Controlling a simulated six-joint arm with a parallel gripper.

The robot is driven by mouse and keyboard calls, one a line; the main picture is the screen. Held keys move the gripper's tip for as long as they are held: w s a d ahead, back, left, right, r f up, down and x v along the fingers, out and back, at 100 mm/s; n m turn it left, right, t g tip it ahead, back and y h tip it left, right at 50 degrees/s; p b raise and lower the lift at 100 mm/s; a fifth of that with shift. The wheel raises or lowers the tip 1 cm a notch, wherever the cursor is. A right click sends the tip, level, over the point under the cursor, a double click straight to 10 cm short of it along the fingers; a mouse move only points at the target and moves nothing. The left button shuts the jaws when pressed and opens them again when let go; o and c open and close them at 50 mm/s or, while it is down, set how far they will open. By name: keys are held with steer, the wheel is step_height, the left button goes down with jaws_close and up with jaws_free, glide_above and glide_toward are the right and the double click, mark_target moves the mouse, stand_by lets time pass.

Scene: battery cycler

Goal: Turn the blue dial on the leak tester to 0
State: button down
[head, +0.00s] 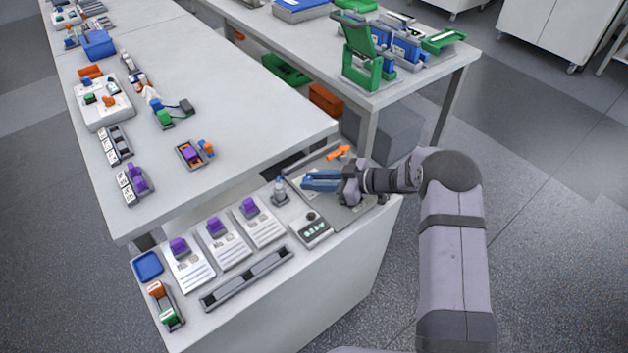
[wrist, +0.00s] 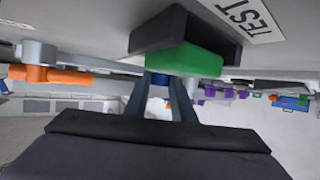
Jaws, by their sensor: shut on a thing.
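The blue dial (wrist: 158,78) shows as a small blue piece between my fingertips in the wrist view. My gripper (wrist: 160,86) is shut on it, with one finger on each side. A green block (wrist: 188,60) in a dark bracket, beside a white label reading TEST (wrist: 241,15), hides part of the dial. In the head view my gripper (head: 307,181) is low over the grey panel at the right end of the front bench. The dial cannot be made out there, and its pointer and scale cannot be read in either view.
An orange handle (head: 339,153) stands behind my gripper; it also shows in the wrist view (wrist: 66,77). The higher table (head: 240,110) edges the back.

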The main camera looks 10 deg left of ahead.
steer(key=shift+r, duration=0.1)
steer(key=c, duration=1.5)
jaws_free()
steer(key=b+v, duration=0.1)
steer(key=v, duration=0.5)
steer(key=shift+d, duration=0.15)
steer(key=shift+s+d+r, duration=0.1)
steer(key=shift+d+r, duration=0.15)
steer(key=shift+d, duration=0.15)
steer(key=shift+a, duration=0.1)
